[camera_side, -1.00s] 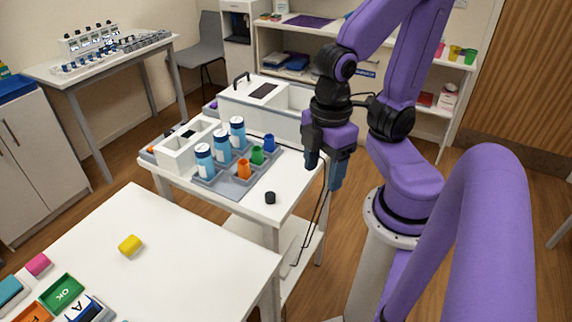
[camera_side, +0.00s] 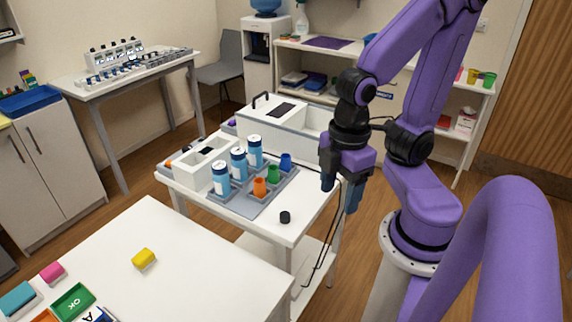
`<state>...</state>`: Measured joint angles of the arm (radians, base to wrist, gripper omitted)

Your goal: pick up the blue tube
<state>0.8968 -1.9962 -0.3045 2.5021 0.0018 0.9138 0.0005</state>
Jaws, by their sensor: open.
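A small blue tube (camera_side: 286,161) stands upright at the back right of a grey rack (camera_side: 248,207) on the white side table (camera_side: 276,231). A green tube (camera_side: 273,173) and an orange tube (camera_side: 260,187) stand in a row in front of it. Several blue-and-white bottles, one of them at the front (camera_side: 221,179), stand to their left. My gripper (camera_side: 340,197) is open and empty, pointing down to the right of the blue tube, near the table's right edge and apart from the tube.
A small black cap (camera_side: 285,217) lies on the table's front part. A white box with a handle (camera_side: 271,132) stands behind the rack, and a white open box (camera_side: 205,164) stands left. A larger white table (camera_side: 195,257) with a yellow block (camera_side: 144,259) is in front.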

